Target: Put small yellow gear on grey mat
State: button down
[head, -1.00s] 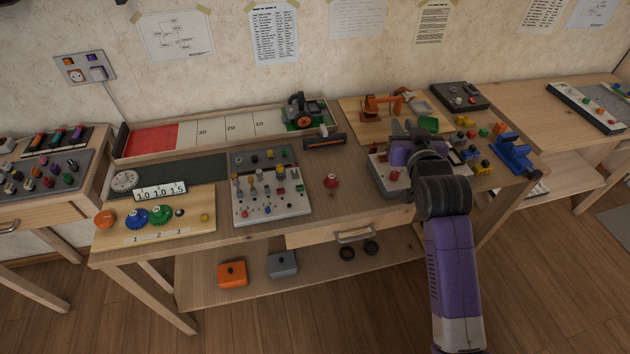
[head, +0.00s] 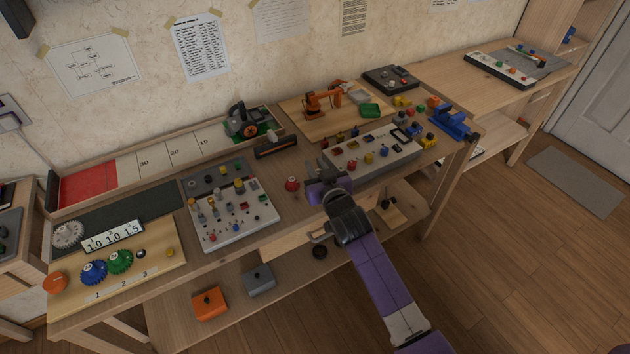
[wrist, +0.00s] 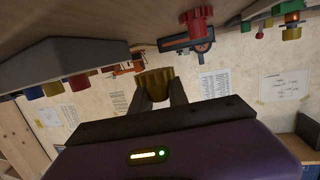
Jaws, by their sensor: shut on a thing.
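My gripper (head: 318,170) is at the front of the long workbench, beside the red knob and left of the white console. In the wrist view its two fingers (wrist: 160,92) are shut on the small yellow gear (wrist: 155,84), which sits between the tips. The gear is hard to make out in the head view. A plain grey mat (head: 574,181) lies on the floor at the right, before the white door. It is far from my gripper.
The workbench holds a white console (head: 372,152), a red knob (head: 292,184), a white peg panel (head: 235,215) and a blue vise (head: 452,122). A drawer handle (head: 322,237) juts from the front. A second table (head: 440,68) stands right. Floor between workbench and mat is clear.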

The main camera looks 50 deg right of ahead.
jog(key=shift+s+f+b, duration=0.1)
jog(key=shift+f+b, duration=0.65)
jog(key=shift+f, duration=1.95)
jog(key=shift+f, duration=0.2)
jog(key=c, duration=1.3)
grip_release()
jog(key=shift+r, duration=0.1)
jog(key=shift+r, duration=0.1)
